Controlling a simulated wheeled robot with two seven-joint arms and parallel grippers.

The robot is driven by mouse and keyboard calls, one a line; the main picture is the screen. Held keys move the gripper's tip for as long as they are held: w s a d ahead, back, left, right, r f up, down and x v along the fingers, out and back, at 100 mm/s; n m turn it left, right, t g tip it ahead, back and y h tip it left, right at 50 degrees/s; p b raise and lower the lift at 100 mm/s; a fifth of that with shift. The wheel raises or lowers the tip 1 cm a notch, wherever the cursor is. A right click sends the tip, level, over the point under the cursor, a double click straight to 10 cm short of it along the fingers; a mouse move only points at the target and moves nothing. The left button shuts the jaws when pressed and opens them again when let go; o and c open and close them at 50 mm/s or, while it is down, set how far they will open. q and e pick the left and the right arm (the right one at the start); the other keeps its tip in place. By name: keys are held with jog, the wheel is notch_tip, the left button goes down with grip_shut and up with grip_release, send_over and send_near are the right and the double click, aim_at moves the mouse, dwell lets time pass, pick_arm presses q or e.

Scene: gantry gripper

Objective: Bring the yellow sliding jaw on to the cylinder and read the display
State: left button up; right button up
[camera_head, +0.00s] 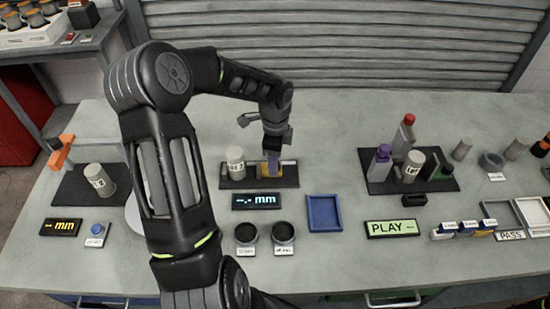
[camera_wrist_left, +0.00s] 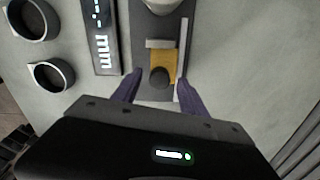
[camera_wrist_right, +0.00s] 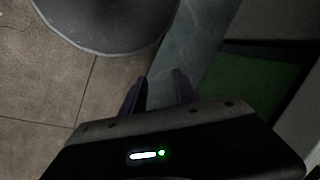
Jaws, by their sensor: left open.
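The yellow sliding jaw (camera_head: 266,171) sits on a dark gauge base (camera_head: 228,183) in the middle of the table. A grey cylinder (camera_head: 236,160) stands upright on the same base, to the left of the jaw. The wrist view also shows the yellow jaw (camera_wrist_left: 164,62) with a dark round knob (camera_wrist_left: 159,77). My left gripper (camera_head: 272,165) is over the jaw, open, its purple fingers either side of the knob in the left wrist view (camera_wrist_left: 155,88). The display (camera_head: 256,201) in front reads "-.- mm". My right gripper (camera_wrist_right: 158,88) shows only in its wrist view, fingers apart and empty.
Two dark round cups (camera_head: 284,233) stand in front of the display, with a blue tray (camera_head: 324,213) to their right. Another gauge with a cylinder (camera_head: 99,180) stands at left. A dark board (camera_head: 381,185) with bottles stands at right.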

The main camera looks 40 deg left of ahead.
pick_arm(q)
jog(key=shift+f, duration=0.1)
grip_shut()
dwell(0.5)
dwell(0.9)
